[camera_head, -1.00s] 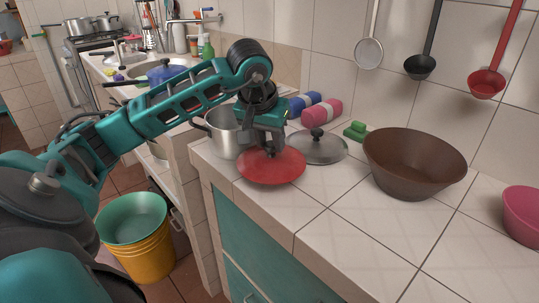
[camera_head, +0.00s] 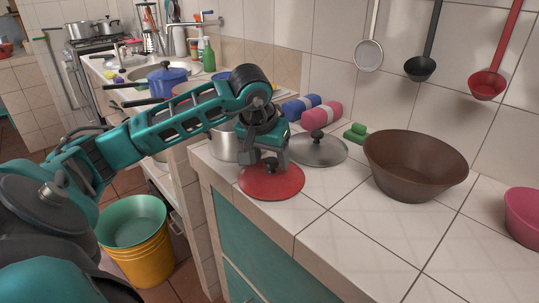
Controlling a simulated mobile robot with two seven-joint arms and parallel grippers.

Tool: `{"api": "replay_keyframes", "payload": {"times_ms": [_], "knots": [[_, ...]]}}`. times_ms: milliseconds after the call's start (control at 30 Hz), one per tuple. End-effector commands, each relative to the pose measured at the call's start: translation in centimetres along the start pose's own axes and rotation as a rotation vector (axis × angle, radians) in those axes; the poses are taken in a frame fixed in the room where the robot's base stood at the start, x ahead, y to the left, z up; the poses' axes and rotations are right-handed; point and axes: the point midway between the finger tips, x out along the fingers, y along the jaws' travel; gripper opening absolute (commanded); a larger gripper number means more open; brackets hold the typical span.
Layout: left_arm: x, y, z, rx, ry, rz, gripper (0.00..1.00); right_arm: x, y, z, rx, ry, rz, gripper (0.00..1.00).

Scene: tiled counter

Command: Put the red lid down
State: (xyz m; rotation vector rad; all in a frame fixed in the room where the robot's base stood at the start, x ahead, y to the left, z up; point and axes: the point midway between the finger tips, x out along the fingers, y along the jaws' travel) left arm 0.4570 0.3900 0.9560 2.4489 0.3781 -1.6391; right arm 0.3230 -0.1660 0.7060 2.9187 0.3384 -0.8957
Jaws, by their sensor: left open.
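The red lid (camera_head: 271,184) lies on the tiled counter (camera_head: 345,235) near its left front edge, in front of a steel pot. My left gripper (camera_head: 271,170) is above the lid, with its fingers open around or just over the dark knob at the lid's middle. Whether a finger touches the knob I cannot tell. My right gripper is not in view.
A steel pot (camera_head: 224,144) stands behind my left gripper, partly hidden. A glass lid (camera_head: 318,149) lies close to the right of the red lid. A brown bowl (camera_head: 414,166) and a pink bowl (camera_head: 524,215) stand farther right. The front middle of the counter is clear.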

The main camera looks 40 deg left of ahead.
Motion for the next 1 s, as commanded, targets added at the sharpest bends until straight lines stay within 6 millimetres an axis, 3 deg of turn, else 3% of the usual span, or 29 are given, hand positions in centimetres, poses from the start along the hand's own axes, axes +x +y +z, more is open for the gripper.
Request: {"api": "replay_keyframes", "payload": {"times_ms": [267, 700, 1000], "knots": [[-0.6, 0.0, -0.2, 0.0, 0.002, 0.001, 0.61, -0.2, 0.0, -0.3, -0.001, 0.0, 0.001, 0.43], [-9.4, 0.0, -0.3, 0.001, 0.005, -0.001, 0.61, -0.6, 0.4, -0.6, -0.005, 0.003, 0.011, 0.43], [-12.2, 0.0, -0.1, 0.001, 0.0, 0.0, 0.61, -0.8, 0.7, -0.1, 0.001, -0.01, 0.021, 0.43]]}}
